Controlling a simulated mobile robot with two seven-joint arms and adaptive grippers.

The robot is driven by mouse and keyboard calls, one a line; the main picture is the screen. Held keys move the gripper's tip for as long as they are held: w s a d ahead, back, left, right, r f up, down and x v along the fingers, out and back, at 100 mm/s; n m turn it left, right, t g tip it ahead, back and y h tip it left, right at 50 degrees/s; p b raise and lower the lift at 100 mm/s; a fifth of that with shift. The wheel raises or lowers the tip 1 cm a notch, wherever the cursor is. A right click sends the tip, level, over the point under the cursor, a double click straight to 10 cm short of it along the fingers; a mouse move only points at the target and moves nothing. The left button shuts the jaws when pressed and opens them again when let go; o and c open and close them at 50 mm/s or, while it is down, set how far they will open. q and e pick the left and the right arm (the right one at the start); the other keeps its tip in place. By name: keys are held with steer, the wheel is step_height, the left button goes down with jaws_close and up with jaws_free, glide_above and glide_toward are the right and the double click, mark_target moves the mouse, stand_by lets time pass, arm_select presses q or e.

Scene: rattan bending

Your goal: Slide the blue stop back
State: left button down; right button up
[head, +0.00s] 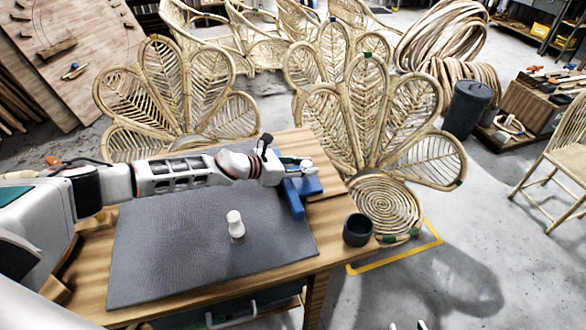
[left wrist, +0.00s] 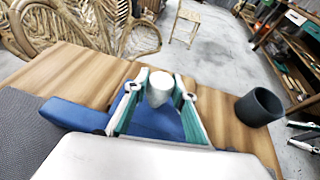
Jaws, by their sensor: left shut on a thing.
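The blue stop (head: 297,196) lies at the right end of the dark mat, on the wooden table. In the left wrist view the blue stop (left wrist: 75,115) spreads below and to the left of my fingers. My left gripper (head: 304,168) is over the stop's far end. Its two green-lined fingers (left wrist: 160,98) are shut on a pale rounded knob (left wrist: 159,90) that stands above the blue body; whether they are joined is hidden. Only pale tips of my right gripper (head: 408,326) show at the bottom edge, apart and away from the table.
A white peg-like piece (head: 236,223) stands on the dark mat (head: 170,255). A dark cup (head: 357,230) stands at the table's right corner; it also shows right of my fingers in the wrist view (left wrist: 259,107). Rattan chair backs (head: 365,115) rise close behind the table.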

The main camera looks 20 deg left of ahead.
arm_select(q)
steer(key=w+d, duration=0.1)
steer(key=d, duration=0.1)
steer(key=w+d, duration=0.1)
steer(key=d, duration=0.1)
steer(key=w+d, duration=0.2)
steer(key=shift+w+d+b, duration=0.1)
steer(key=shift+d+b, duration=0.05)
steer(key=shift+b, duration=0.25)
steer(key=shift+w+d, duration=0.2)
steer(key=shift+d, duration=0.1)
steer(key=shift+r, duration=0.1)
steer(key=c, duration=1.7)
jaws_free()
steer(key=shift+d, duration=0.1)
steer(key=shift+o, duration=0.3)
steer(key=shift+w+d, duration=0.15)
steer(key=shift+a, duration=0.25)
